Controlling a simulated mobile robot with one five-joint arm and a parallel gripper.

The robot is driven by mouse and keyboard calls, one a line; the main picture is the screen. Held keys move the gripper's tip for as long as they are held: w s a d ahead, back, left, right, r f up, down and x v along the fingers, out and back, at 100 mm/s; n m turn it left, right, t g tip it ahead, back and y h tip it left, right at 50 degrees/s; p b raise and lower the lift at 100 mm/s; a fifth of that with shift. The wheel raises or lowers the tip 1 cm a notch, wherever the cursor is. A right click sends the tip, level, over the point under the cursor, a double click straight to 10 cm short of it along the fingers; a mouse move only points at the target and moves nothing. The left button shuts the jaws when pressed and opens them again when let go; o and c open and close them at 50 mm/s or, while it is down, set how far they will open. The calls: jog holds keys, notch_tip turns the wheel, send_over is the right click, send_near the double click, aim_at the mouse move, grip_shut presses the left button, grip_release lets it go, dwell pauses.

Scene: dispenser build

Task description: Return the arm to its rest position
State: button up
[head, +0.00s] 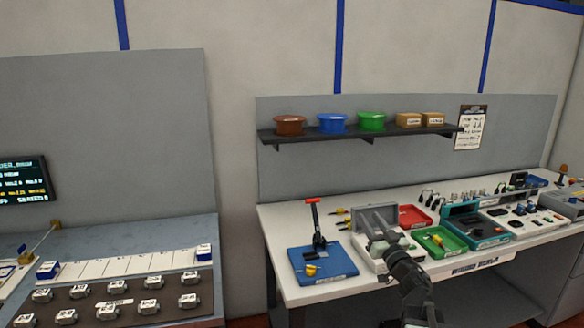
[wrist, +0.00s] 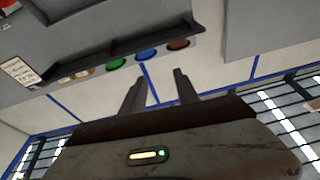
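My gripper (wrist: 160,86) shows in the wrist view with its two dark fingers apart. Only the wall and a blue stripe show between them, so it is open and empty. In the head view my dark arm (head: 408,280) reaches up from the bottom edge in front of the white workbench (head: 290,284). Its end overlaps a grey and white fixture (head: 377,216) in the picture. I cannot tell the gap between them, and the fingers are hard to make out there.
A blue tray (head: 322,268) with a red-handled lever press, a red tray (head: 413,216) and a green tray (head: 440,241) sit on the bench. A shelf (head: 355,134) with bowls hangs above. Another bench (head: 120,250) stands left, beyond a gap.

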jog(key=s+a+f+m+g+h, duration=0.1)
jog(key=s+f+m+g+h, duration=0.2)
jog(key=f, duration=0.4)
jog(key=s+a+f+m+g+h+p, duration=0.1)
jog(key=f+m+g+h, duration=0.1)
jog(key=f+g, duration=0.35)
jog(key=s+a+f+m+g+h, duration=0.2)
jog(key=f+g+h, duration=0.1)
jog(key=f, duration=0.5)
jog(key=s+a+f+n+g+y, duration=0.1)
jog(key=s+a+f+n+g, duration=0.1)
jog(key=s, duration=0.6)
jog(key=s+a+f+n+g+y, duration=0.1)
jog(key=s+a+f+n+g, duration=0.1)
jog(key=s+f+g, duration=0.3)
jog(key=s+g, duration=0.1)
jog(key=s, duration=0.3)
jog(key=shift+a+f+n+y, duration=0.2)
jog(key=shift+a+n+y, duration=0.1)
jog(key=shift+n, duration=0.1)
jog(key=shift+d+g, duration=0.1)
jog(key=shift+g, duration=0.15)
